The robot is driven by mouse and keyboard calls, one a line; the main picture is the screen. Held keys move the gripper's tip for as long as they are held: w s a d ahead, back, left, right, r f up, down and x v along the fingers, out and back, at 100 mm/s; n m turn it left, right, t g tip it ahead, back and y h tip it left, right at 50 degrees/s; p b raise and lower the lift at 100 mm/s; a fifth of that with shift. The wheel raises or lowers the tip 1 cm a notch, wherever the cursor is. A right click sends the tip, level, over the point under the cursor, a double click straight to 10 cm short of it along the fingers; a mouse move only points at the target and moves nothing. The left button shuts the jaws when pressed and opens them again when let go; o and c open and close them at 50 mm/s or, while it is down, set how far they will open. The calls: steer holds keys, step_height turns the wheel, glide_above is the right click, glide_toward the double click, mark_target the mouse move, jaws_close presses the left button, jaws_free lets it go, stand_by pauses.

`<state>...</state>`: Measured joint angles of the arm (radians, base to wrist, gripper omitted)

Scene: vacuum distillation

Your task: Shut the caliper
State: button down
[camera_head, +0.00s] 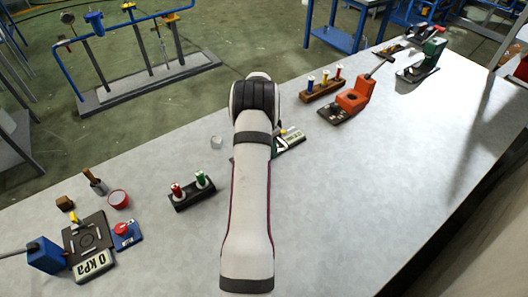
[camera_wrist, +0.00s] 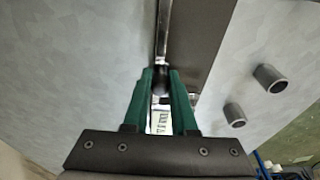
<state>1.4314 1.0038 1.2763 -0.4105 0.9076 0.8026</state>
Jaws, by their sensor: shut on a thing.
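My gripper (camera_wrist: 161,78) has two green fingers in the wrist view, shut on a small dark rounded part (camera_wrist: 160,86). A narrow shiny metal bar (camera_wrist: 163,28) runs up from there, along the edge of a dark flat plate (camera_wrist: 202,38). A pale marked piece (camera_wrist: 160,120) shows between the fingers, partly hidden. Whether the caliper's jaws are apart is unclear.
A black rack (camera_head: 192,192) with red and green vials stands left of my arm. A wooden rack (camera_head: 323,88) and a red device (camera_head: 354,98) stand to the right. The near right tabletop is clear.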

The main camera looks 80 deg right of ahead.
steer(key=shift+s+d, duration=0.6)
stand_by(0.7)
steer(key=c, duration=0.7)
jaws_free()
steer(key=shift+r, duration=0.1)
steer(key=shift+r, duration=3.4)
